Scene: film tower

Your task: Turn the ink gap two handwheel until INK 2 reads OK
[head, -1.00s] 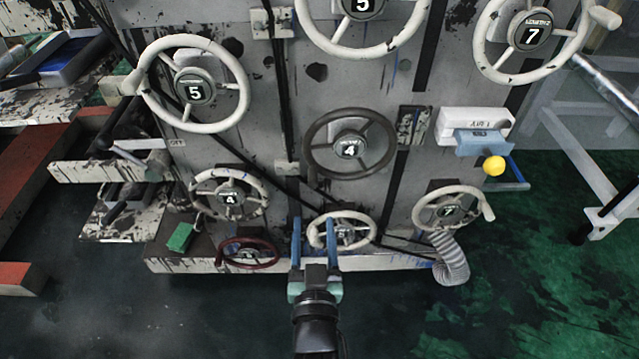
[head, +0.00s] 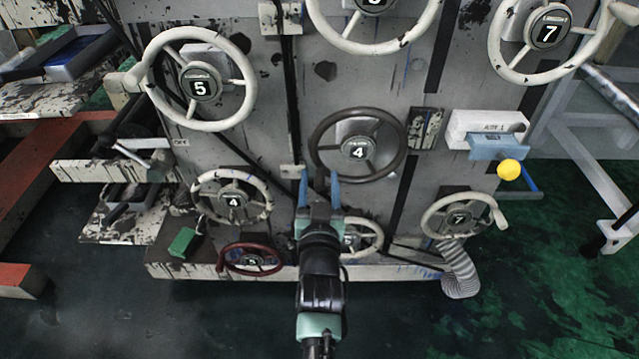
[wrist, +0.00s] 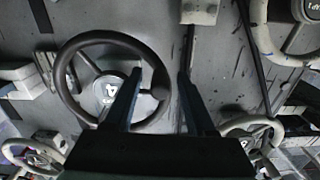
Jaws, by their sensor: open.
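Several numbered handwheels are on the grey machine face; their small labels are too blurred to tell which is ink gap two. A dark handwheel numbered 4 (head: 357,149) is right of centre in the head view. It also fills the left of the wrist view (wrist: 103,88), upside down there. My gripper (head: 319,183) is open and empty, its blue fingers pointing up just left of this wheel's rim. In the wrist view, one finger of my gripper (wrist: 160,78) overlaps the wheel and the other is beyond its rim; contact cannot be told. No INK 2 readout is legible.
A white handwheel (head: 370,238) is partly hidden behind my arm. A red handwheel (head: 252,259) and a white wheel 4 (head: 232,200) are lower left. Wheel 7 (head: 458,218), a ribbed hose (head: 461,272) and a yellow knob (head: 508,169) are at right. Dark floor in front is clear.

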